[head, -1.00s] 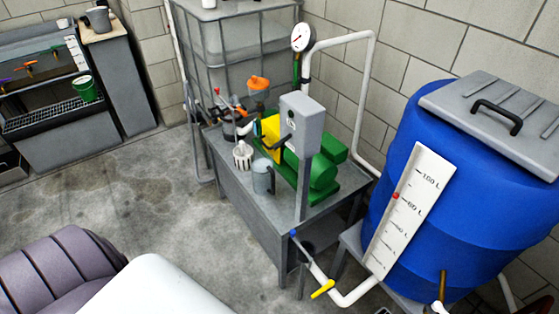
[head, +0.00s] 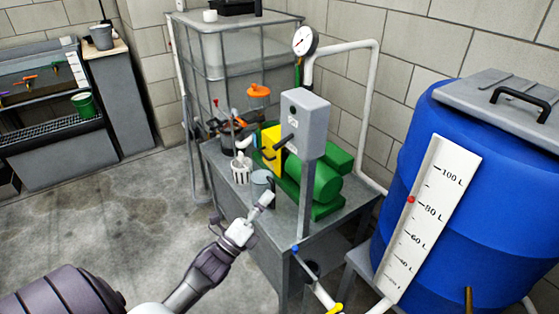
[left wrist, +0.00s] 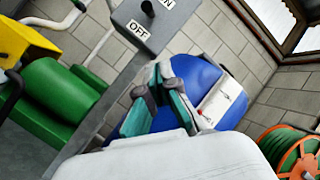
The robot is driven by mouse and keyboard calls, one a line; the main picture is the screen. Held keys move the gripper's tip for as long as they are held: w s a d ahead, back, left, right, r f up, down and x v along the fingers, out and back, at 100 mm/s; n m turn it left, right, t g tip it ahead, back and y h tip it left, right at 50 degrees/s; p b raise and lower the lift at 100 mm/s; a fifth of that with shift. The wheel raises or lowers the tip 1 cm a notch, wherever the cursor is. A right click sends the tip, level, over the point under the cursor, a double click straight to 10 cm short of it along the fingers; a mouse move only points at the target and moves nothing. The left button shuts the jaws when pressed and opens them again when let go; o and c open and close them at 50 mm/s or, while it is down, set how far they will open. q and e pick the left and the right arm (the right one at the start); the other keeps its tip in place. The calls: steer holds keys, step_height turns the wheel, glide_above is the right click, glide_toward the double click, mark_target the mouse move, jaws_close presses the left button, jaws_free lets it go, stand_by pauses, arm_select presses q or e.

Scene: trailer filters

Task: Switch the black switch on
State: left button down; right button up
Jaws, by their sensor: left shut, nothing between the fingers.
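The grey switch box (head: 305,122) stands on a post at the front of the metal table. A dark round knob shows on its face in the left wrist view, and this black switch (left wrist: 147,8) sits by an OFF label; a second label is cut off at the top edge. I cannot tell its setting. My left gripper (head: 267,199) is shut and empty, below and left of the box, apart from it. Its fingers (left wrist: 158,85) also show in the left wrist view. My right gripper is out of view.
A blue barrel (head: 425,165) stands to the right. White pipes run behind and below. Floor at left is open.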

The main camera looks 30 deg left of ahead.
mark_target(284, 142)
arm_select(q)
steer(key=p+x, duration=0.2)
steer(key=x, duration=0.7)
steer(key=shift+w+d+r, duration=0.1)
steer(key=shift+w+r, duration=0.15)
steer(key=shift+w+a+r+p, duration=0.3)
steer(key=shift+a+r, duration=0.2)
steer(key=shift+a, duration=0.3)
steer(key=shift+w+a+r+p, duration=0.3)
steer(key=shift+a+r, duration=0.2)
steer(key=shift+a, duration=0.3)
steer(key=shift+s, duration=0.1)
